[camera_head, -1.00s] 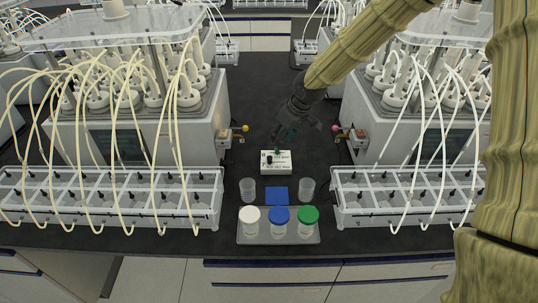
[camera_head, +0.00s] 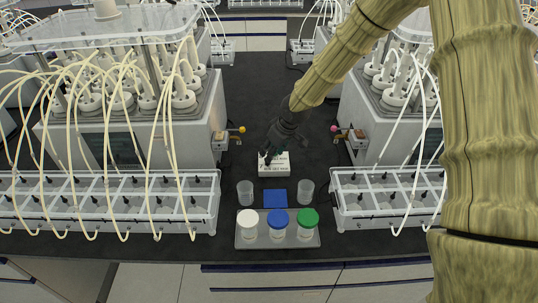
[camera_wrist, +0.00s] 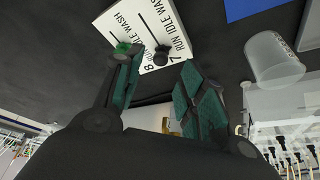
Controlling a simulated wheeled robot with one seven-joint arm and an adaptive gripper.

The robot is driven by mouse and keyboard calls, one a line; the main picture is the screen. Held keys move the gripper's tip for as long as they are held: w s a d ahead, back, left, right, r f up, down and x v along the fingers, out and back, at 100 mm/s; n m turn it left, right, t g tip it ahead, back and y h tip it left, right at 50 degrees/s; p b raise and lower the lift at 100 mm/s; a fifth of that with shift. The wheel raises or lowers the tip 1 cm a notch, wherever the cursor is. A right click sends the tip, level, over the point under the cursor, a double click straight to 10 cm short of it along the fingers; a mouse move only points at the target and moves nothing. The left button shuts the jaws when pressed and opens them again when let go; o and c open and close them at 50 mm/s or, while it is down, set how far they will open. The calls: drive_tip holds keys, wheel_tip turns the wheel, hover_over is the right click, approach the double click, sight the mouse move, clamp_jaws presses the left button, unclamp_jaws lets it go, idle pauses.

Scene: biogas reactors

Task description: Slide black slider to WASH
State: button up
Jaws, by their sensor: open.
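The white control box (camera_head: 275,170) sits on the dark bench, partly covered by my gripper in the head view. In the wrist view the box (camera_wrist: 150,22) shows two labelled rows, 7 and 8, each marked RUN, IDLE, WASH. The black slider (camera_wrist: 162,55) stands at the RUN end of row 7. A green slider (camera_wrist: 122,47) stands in row 8, partly behind a finger. My gripper (camera_wrist: 158,72) is open over the box's RUN end, the black slider appearing between its fingertips. Contact cannot be told. My gripper also shows in the head view (camera_head: 276,150).
A clear cup (camera_wrist: 273,60) stands near the box, beside a blue pad (camera_head: 276,198). A tray (camera_head: 245,241) with white-, blue- and green-lidded jars is at the bench's front. Reactors (camera_head: 120,145) with tubes flank both sides. The bench behind the box is clear.

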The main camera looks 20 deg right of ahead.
drive_tip(key=shift+p+x, duration=0.45)
drive_tip(key=shift+x, duration=1.7)
clamp_jaws()
